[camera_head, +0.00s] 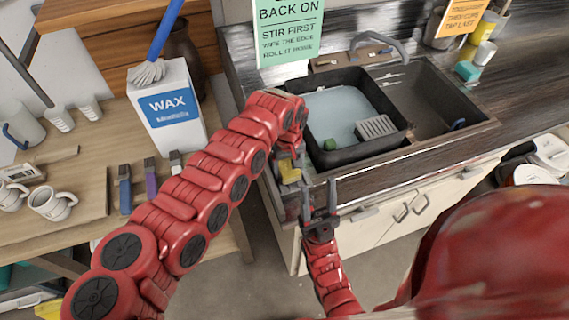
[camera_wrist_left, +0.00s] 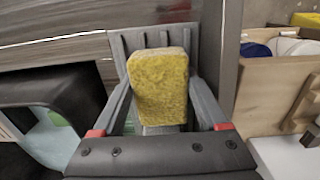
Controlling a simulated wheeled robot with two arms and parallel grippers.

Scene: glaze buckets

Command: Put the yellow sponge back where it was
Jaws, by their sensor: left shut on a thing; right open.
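My left gripper (camera_head: 288,165) reaches down at the left front edge of the sink counter, beside the black basin (camera_head: 390,148). It is shut on the yellow sponge (camera_head: 290,173), which is partly hidden by the fingers in the head view. In the left wrist view the yellow sponge (camera_wrist_left: 158,85) stands upright between the two grey fingers (camera_wrist_left: 160,120). I cannot tell whether the sponge touches the counter. My right gripper (camera_head: 320,198) is open and empty, pointing up in front of the cabinet below the counter.
The basin holds pale water, a green block (camera_head: 330,144) and a grey ribbed piece (camera_head: 376,126). A teal sponge (camera_head: 467,70) lies behind the sink at the right. A WAX container (camera_head: 167,110), brushes and mugs (camera_head: 52,205) crowd the left table. An open wooden box (camera_wrist_left: 270,90) shows at right.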

